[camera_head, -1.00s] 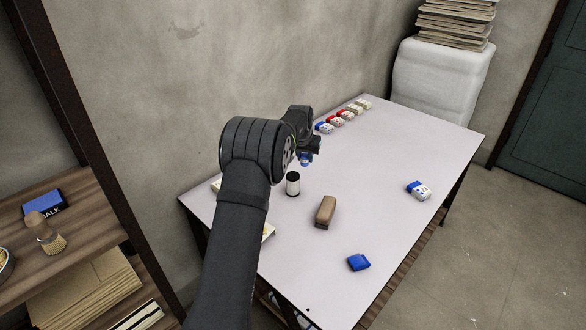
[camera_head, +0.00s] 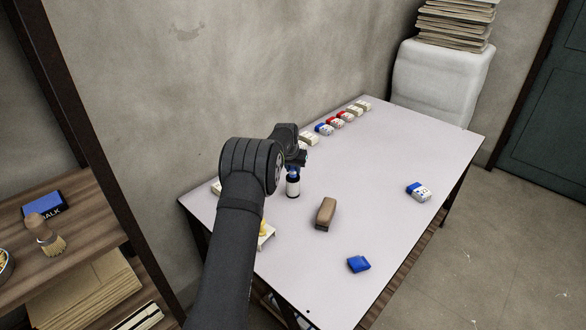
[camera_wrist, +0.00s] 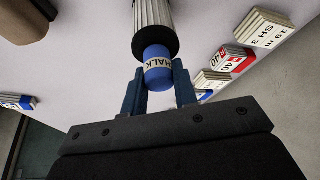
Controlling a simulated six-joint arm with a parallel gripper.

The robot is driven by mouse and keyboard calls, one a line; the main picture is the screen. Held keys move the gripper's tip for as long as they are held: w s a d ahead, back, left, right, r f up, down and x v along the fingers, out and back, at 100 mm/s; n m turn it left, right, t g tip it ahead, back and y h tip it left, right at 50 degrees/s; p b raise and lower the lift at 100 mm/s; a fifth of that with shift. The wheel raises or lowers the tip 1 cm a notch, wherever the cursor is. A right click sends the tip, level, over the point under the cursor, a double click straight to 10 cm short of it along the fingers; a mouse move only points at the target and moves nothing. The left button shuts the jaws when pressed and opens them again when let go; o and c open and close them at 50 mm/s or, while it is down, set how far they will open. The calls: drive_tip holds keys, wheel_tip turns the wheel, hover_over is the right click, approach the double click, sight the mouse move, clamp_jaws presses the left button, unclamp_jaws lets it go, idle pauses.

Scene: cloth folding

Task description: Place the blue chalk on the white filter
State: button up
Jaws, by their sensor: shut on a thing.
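The blue chalk (camera_wrist: 157,68) is a short cylinder with a pale CHALK band. My gripper (camera_wrist: 159,80) is shut on it, one finger on each side. The white filter (camera_wrist: 152,12) is a ribbed white cylinder with a black end, directly beyond the chalk in the wrist view. In the head view the filter (camera_head: 293,188) stands upright on the table, and the chalk (camera_head: 293,169) is right at its top, under my gripper (camera_head: 297,160). I cannot tell whether chalk and filter touch.
A brown eraser (camera_head: 325,214) lies right of the filter on the pale table (camera_head: 390,170). A blue block (camera_head: 358,264) and a blue-and-white box (camera_head: 418,192) lie further right. Several small boxes (camera_head: 345,116) line the wall edge. The table's right half is mostly clear.

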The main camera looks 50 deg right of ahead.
drive_tip(key=shift+f, duration=0.2)
drive_tip(key=o, duration=1)
drive_tip(key=shift+r, duration=0.1)
drive_tip(key=v, duration=1.2)
drive_tip(key=shift+r, duration=0.1)
drive_tip(key=x, duration=1.2)
drive_tip(key=shift+r, duration=1.6)
